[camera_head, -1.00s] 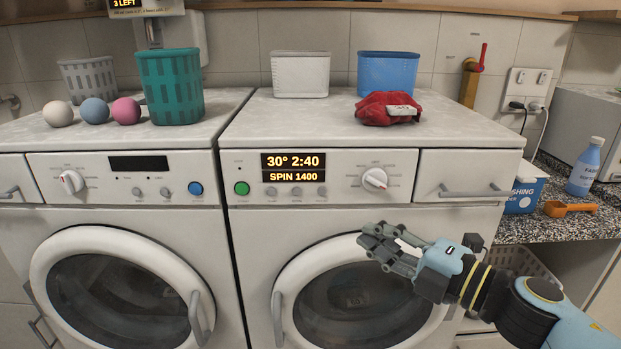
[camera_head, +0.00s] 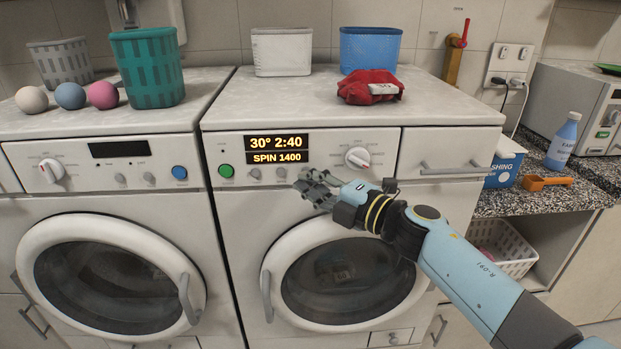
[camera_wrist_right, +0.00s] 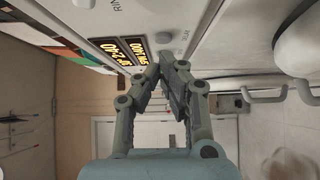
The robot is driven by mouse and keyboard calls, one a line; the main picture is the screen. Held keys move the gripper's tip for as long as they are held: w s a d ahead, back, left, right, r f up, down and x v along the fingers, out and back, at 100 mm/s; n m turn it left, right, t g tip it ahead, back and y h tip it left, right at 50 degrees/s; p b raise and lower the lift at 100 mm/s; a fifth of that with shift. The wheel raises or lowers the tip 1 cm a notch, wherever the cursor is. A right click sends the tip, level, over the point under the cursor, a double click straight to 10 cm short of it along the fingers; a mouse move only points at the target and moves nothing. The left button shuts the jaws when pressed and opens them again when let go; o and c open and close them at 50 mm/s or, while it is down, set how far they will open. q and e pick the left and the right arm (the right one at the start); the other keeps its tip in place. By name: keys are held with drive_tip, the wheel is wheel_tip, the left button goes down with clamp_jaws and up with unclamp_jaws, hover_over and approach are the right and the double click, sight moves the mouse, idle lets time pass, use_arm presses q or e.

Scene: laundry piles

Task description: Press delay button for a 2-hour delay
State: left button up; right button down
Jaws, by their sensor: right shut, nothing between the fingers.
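The right-hand washing machine (camera_head: 225,220) has a lit display (camera_head: 276,149) reading "30° 2:40" and "SPIN 1400". Below the display are a green button (camera_head: 226,171) and small grey buttons (camera_head: 255,173). My right gripper (camera_head: 308,180) is shut and empty, in front of the panel just below the display's right end, covering part of the button row. In the right wrist view the fingertips (camera_wrist_right: 168,60) are close to a round grey button (camera_wrist_right: 163,40) with small lettering beside it that seems to read "DELAY". I cannot tell whether they touch it. My left gripper is out of view.
A program dial (camera_head: 357,158) is right of the display. The round door (camera_head: 345,275) with its handle (camera_head: 266,296) lies below my gripper. A second machine (camera_head: 100,215) stands left. A red cloth (camera_head: 368,88) and bins (camera_head: 282,52) are on top.

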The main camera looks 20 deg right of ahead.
drive_tip(key=shift+w+d, duration=0.15)
drive_tip(key=shift+w, duration=0.3)
